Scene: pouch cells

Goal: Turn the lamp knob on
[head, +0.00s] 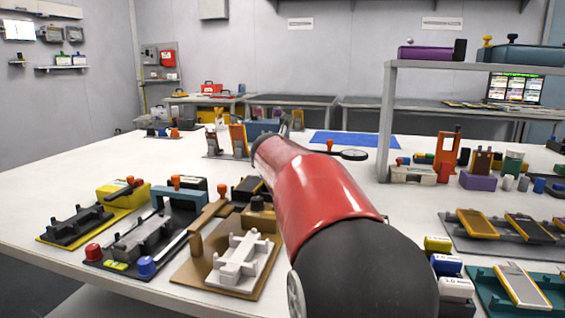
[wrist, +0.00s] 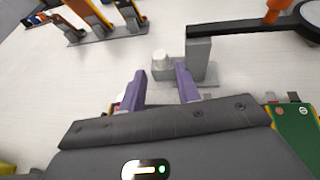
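In the wrist view, a pale round knob (wrist: 160,60) stands on the grey base of the lamp (wrist: 198,60). A grey post rises beside the knob, and a dark arm runs from it to the right towards a black ring at the edge. My gripper (wrist: 160,73) has two purple fingers, open and apart. The knob shows between and just beyond the fingertips; I cannot tell whether they touch it. In the head view, the lamp's ring (head: 354,155) shows past my red arm, which hides my gripper and the knob.
A stand with several upright orange and dark pieces (wrist: 92,18) is at the upper left of the wrist view. A green board (wrist: 297,135) lies at lower right. In the head view, fixtures (head: 140,235) fill the left front and a grey shelf (head: 387,120) stands right.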

